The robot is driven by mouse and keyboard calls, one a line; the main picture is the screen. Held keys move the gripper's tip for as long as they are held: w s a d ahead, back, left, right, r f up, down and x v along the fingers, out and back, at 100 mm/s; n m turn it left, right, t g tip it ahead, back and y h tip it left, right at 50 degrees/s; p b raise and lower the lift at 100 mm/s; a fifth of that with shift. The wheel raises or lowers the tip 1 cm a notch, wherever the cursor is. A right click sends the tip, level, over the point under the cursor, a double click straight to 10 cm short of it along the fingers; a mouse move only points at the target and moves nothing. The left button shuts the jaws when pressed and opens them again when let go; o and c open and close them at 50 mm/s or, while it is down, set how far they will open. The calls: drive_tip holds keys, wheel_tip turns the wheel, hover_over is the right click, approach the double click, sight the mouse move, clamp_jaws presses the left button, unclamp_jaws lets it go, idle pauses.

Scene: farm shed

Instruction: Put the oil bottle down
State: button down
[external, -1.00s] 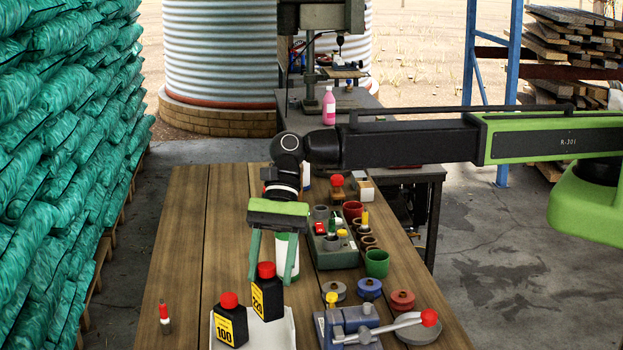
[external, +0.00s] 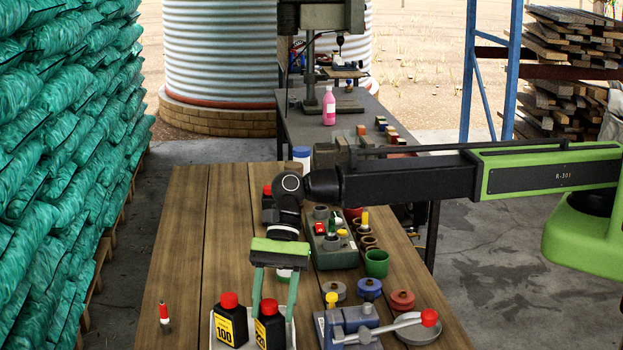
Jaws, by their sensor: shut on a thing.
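The oil bottle (external: 269,333) is black with a red cap and a yellow label. It stands upright between the two green fingers of my gripper (external: 272,312), which is shut on it. The right finger hides part of the label. The bottle is over the white tray (external: 291,338) at the front of the wooden bench, right of a similar black bottle (external: 230,322) labelled 100. I cannot tell whether its base touches the tray.
A blue-grey clamp (external: 345,325) with a red-knobbed lever stands close on the right. Behind it are small round pots and a green cup (external: 376,263). A red-and-white marker (external: 165,318) stands at left. The bench's left side is mostly clear.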

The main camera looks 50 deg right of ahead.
drive_tip(key=c, duration=0.7)
unclamp_jaws()
drive_tip(key=shift+r, duration=0.3)
drive_tip(key=p+v, duration=0.8)
drive_tip(key=v, duration=0.3)
drive_tip(key=shift+w+d+r+p, duration=0.15)
drive_tip(key=shift+d+r+p, duration=0.05)
drive_tip(key=shift+d+p, duration=0.1)
drive_tip(key=shift+d, duration=0.1)
